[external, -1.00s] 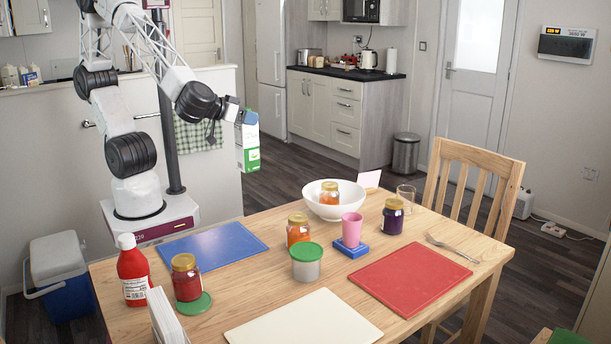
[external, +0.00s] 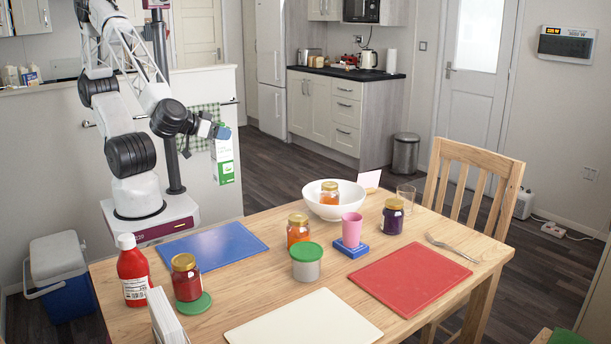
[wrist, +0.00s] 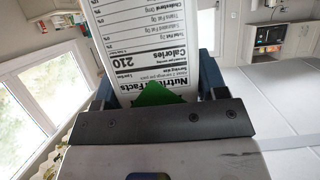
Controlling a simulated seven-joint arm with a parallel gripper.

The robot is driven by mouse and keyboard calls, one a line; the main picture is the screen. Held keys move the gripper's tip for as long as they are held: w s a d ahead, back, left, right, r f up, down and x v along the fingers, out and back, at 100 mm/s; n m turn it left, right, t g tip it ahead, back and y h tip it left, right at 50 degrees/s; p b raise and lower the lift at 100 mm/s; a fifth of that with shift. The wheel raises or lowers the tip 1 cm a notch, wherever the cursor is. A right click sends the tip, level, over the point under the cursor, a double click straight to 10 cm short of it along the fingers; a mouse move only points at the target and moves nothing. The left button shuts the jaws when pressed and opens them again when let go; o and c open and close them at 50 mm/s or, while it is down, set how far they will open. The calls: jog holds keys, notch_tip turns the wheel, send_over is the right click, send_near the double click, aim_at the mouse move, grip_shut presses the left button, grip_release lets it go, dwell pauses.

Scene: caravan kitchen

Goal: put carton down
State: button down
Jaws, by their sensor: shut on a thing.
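The carton's lower end is clear of any surface in the external view.
The wooden table (external: 275,240) holds a blue mat (external: 213,245), a red mat (external: 410,278), a cream mat (external: 303,320), a white bowl (external: 325,207) and several jars. A red ketchup bottle (external: 133,270) stands at the near left. The blue mat is bare.

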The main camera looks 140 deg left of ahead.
aim_at(222, 154)
notch_tip(222, 154, down, 8)
jog(key=shift+r, duration=0.1)
jog(key=shift+w+a, duration=0.1)
jog(key=shift+w, duration=0.05)
dwell(0.5)
jog(key=w+a+f, duration=0.1)
jog(key=w+a, duration=0.7)
jog(key=w, duration=0.5)
jog(key=shift+a+f, duration=0.2)
jog(key=shift+a, duration=0.1)
jog(key=shift+f, duration=0.1)
dwell(0.4)
jog(key=shift+w+f, duration=0.1)
jog(key=shift+f, duration=1.7)
jog(key=shift+c, duration=0.8)
grip_release()
